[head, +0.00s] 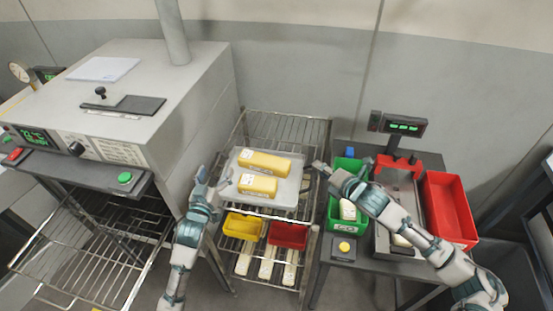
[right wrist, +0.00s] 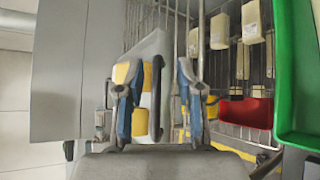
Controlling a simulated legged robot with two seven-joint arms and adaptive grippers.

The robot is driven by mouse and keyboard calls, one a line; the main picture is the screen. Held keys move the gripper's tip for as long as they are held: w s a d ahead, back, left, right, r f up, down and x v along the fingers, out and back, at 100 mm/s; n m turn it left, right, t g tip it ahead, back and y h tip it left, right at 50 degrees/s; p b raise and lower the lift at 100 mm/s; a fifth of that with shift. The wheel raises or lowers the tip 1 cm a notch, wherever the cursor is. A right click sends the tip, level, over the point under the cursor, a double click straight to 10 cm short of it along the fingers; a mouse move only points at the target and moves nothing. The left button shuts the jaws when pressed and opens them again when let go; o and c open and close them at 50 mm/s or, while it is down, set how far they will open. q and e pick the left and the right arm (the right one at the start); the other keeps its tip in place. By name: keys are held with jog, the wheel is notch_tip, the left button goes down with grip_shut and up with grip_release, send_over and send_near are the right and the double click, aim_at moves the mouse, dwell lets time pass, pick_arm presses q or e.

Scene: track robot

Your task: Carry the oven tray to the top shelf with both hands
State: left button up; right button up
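My right gripper (head: 318,172) is at the right edge.
Below are a yellow bin (head: 243,226), a red bin (head: 288,235) and pale blocks (head: 266,264). An oven (head: 150,85) stands left with an empty wire rack (head: 95,245). Right is a table with a green bin (head: 346,226), scale display (head: 403,126) and red bin (head: 450,208).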

aim_at(313, 170)
jog(key=a, duration=0.4)
jog(key=shift+s+r, duration=0.1)
jog(key=shift+r, duration=0.15)
jog(key=shift+d, duration=0.35)
jog(key=shift+d+f, duration=0.15)
jog(key=shift+d, duration=1.35)
jog(key=shift+o, duration=0.9)
jog(key=shift+a, duration=0.25)
jog(key=o, duration=0.6)
jog(key=a, duration=0.3)
pick_arm(q)
jog(key=s+a+f, duration=0.1)
jog(key=s+a, duration=0.4)
jog(key=s, duration=0.5)
jog(key=shift+s, duration=0.35)
pick_arm(e)
jog(key=v, duration=1.1)
jog(key=shift+s+a+r, duration=0.25)
jog(key=shift+s+r, duration=0.15)
